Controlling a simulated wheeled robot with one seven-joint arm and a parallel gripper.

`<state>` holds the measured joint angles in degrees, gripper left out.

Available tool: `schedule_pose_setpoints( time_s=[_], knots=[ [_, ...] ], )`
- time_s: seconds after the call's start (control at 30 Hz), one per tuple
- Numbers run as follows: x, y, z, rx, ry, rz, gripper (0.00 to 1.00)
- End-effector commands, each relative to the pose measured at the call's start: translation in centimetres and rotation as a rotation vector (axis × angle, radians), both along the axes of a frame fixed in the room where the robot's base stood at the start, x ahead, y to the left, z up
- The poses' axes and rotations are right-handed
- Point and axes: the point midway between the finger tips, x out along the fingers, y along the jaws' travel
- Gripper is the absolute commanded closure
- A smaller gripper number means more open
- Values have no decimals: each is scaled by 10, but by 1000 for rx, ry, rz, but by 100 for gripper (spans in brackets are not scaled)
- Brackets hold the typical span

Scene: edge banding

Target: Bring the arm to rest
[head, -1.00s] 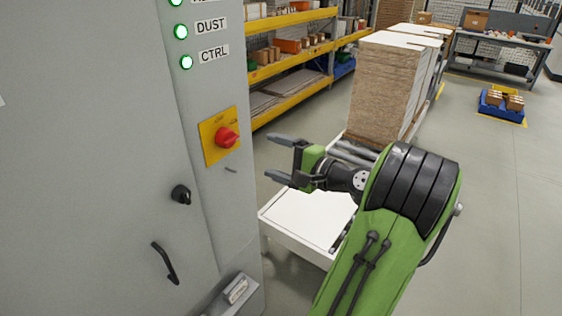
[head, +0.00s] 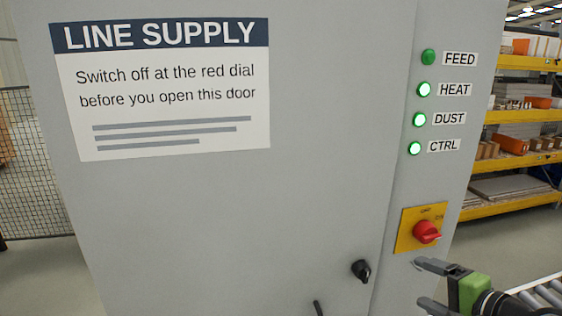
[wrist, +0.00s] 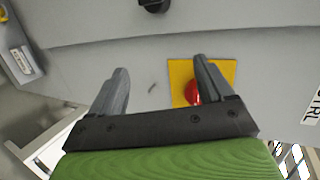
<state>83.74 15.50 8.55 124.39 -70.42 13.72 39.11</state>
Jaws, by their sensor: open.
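My gripper (head: 425,285) is at the lower right of the head view, just below the red dial (head: 427,232) on its yellow plate (head: 407,240). In the wrist view my gripper (wrist: 161,68) shows two grey fingers spread wide with nothing between them. The red dial (wrist: 192,92) shows there partly behind the right finger, on the yellow plate (wrist: 228,72). I cannot tell whether that finger touches it. Most of my arm is outside the head view.
The grey cabinet (head: 230,220) with a LINE SUPPLY sign (head: 170,90) fills most of the head view. Its FEED lamp (head: 428,57) is dim; HEAT, DUST and CTRL glow. A black knob (head: 361,270) juts out. Shelves (head: 520,120) and rollers (head: 540,292) stand right.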

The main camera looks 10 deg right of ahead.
Motion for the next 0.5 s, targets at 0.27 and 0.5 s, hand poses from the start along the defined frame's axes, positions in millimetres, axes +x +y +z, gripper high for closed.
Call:
schedule_pose_setpoints(
  time_s=[0.27,0.5],
  knots=[
    [-15,161,-42,-629,342,495,19],
    [-105,216,-46,-1089,415,781,19]
  ],
)
